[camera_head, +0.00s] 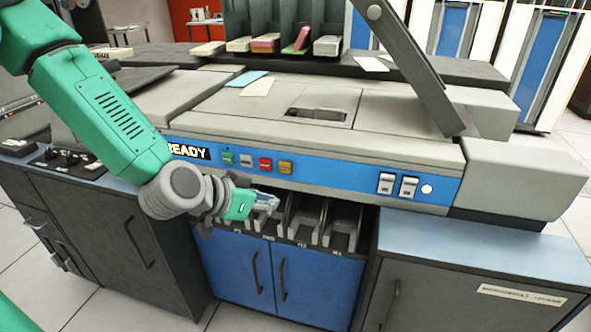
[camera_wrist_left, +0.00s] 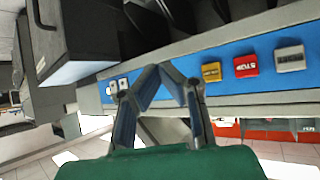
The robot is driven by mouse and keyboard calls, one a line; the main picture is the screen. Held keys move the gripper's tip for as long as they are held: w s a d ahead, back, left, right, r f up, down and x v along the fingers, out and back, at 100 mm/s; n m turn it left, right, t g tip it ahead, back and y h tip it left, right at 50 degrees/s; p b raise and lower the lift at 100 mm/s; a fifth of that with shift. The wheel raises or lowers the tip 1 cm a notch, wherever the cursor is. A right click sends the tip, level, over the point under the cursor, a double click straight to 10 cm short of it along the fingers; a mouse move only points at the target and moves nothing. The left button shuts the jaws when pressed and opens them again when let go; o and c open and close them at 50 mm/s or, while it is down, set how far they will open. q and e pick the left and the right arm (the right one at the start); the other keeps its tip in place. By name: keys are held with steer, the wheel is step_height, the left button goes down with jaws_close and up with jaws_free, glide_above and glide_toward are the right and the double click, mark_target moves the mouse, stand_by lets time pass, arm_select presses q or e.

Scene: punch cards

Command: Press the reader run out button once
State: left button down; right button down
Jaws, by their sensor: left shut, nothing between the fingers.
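The blue control strip (camera_head: 330,178) on the card reader's front carries a row of small buttons: green (camera_head: 228,158), white (camera_head: 246,160), red (camera_head: 265,164) and yellow (camera_head: 286,167). In the left wrist view, upside down, are the yellow (camera_wrist_left: 211,72), red "STOP" (camera_wrist_left: 246,66) and white (camera_wrist_left: 290,58) buttons. I cannot read which one is run out. My left gripper (camera_head: 268,204) is shut and empty, below the strip and in front of the card slots. In the left wrist view its fingertips (camera_wrist_left: 158,72) meet left of the yellow button, apart from it. My right gripper is out of view.
A lit READY sign (camera_head: 188,152) is left of the buttons; two white switches (camera_head: 398,184) are at the right. Card pockets (camera_head: 340,225) project below the strip, close to my gripper. Card stacks (camera_head: 265,43) stand on the rear shelf.

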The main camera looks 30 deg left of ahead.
mark_target(285, 168)
arm_select(q)
steer(key=shift+w+a+f+b, duration=0.15)
steer(key=shift+w+a, duration=0.45)
steer(key=shift+w, duration=0.85)
steer(key=shift+w+a+b, duration=0.15)
steer(key=shift+w+a, duration=0.4)
steer(key=shift+w, duration=0.85)
steer(key=shift+w+a+f+b, duration=0.15)
steer(key=shift+w+a, duration=0.45)
steer(key=shift+w, duration=0.85)
steer(key=shift+d+r, duration=0.15)
steer(key=shift+d, duration=0.25)
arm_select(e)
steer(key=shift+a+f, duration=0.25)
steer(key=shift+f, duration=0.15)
arm_select(q)
steer(key=shift+a, duration=0.3)
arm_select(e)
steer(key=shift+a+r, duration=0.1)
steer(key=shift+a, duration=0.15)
arm_select(q)
steer(key=shift+d, duration=0.2)
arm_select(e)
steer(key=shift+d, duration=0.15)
arm_select(q)
steer(key=shift+w+a, duration=0.3)
steer(key=shift+w, duration=0.05)
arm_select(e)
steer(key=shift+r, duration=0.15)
